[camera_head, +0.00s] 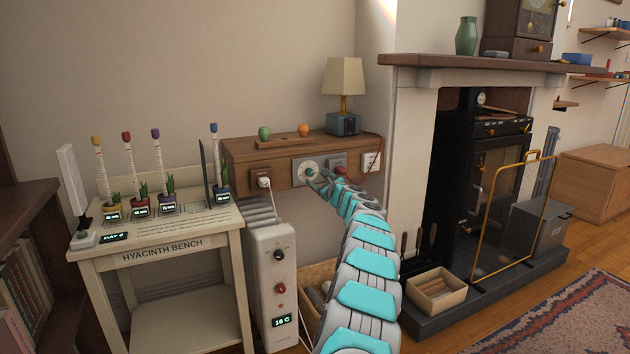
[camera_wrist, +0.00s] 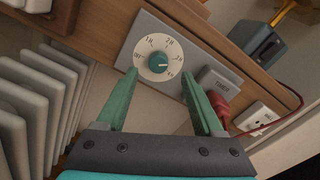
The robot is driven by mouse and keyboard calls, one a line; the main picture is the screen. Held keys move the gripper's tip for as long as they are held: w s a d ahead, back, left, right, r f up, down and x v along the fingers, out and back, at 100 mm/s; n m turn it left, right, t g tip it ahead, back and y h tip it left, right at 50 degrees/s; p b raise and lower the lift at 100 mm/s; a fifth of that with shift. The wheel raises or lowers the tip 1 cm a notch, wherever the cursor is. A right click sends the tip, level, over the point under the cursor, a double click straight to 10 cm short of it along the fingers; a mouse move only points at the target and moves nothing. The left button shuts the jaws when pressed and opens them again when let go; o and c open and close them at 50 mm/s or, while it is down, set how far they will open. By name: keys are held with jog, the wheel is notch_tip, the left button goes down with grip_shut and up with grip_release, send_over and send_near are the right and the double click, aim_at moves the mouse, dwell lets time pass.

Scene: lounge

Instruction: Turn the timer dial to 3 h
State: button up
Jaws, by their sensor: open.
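The timer dial is a white round face (camera_wrist: 149,72) with a teal knob (camera_wrist: 158,62) in its middle, set on a grey plate in the wrist view. Hour marks ring the face; a light mark on the knob points roughly right in the picture, towards the lower right marks, but the exact reading is too small to tell. The dial (camera_head: 309,169) also shows on the front of the wooden shelf in the head view. My gripper (camera_wrist: 160,68) is open and empty, its green fingers either side of the dial face in the picture. No contact with the knob is visible.
Right of the dial are a plate marked TIMER (camera_wrist: 222,84), a red part (camera_wrist: 221,107) and a wall socket (camera_wrist: 258,118) with a red cord. A white radiator (camera_head: 271,290) stands below left, beside the hyacinth bench (camera_head: 160,244). A lamp (camera_head: 344,78) stands on the shelf.

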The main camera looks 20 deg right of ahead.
jog(key=shift+s+f+b, duration=0.1)
jog(key=shift+s+b, duration=0.3)
jog(key=shift+s, duration=1.45)
